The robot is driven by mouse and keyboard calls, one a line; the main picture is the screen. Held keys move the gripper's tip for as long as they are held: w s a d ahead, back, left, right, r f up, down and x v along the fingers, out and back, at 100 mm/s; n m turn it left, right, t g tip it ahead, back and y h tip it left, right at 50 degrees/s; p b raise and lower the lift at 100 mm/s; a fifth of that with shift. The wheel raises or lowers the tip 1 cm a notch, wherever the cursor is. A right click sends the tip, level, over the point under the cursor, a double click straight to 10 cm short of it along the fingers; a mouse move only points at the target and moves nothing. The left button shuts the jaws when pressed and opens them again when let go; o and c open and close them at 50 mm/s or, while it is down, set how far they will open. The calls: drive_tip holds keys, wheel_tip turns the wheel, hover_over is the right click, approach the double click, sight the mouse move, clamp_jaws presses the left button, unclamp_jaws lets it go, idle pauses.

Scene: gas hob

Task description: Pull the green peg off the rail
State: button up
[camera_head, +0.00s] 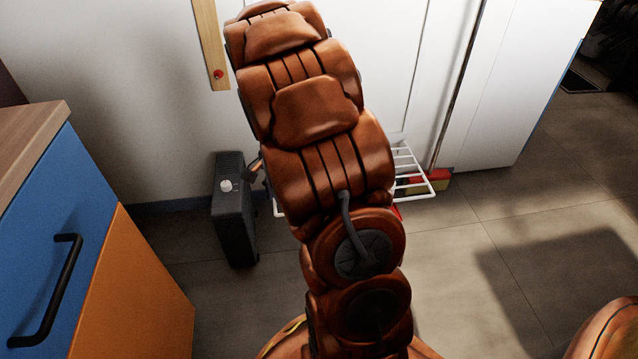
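A narrow wooden rail (207,40) runs upright on the white wall, left of my arm, and is cut off by the top edge. A small red peg (218,74) sits near its lower end. I see no green peg on the part of the rail in view. My brown, jointed arm fills the middle of the picture and hides much of the wall to the right of the rail. My gripper is not in view.
A dark upright box (234,215) with a white knob stands by the wall. A white wire rack (412,175) shows partly behind my arm, with red, yellow and green items beside it. A blue-and-orange cabinet (45,230) stands left. Tiled floor is clear at right.

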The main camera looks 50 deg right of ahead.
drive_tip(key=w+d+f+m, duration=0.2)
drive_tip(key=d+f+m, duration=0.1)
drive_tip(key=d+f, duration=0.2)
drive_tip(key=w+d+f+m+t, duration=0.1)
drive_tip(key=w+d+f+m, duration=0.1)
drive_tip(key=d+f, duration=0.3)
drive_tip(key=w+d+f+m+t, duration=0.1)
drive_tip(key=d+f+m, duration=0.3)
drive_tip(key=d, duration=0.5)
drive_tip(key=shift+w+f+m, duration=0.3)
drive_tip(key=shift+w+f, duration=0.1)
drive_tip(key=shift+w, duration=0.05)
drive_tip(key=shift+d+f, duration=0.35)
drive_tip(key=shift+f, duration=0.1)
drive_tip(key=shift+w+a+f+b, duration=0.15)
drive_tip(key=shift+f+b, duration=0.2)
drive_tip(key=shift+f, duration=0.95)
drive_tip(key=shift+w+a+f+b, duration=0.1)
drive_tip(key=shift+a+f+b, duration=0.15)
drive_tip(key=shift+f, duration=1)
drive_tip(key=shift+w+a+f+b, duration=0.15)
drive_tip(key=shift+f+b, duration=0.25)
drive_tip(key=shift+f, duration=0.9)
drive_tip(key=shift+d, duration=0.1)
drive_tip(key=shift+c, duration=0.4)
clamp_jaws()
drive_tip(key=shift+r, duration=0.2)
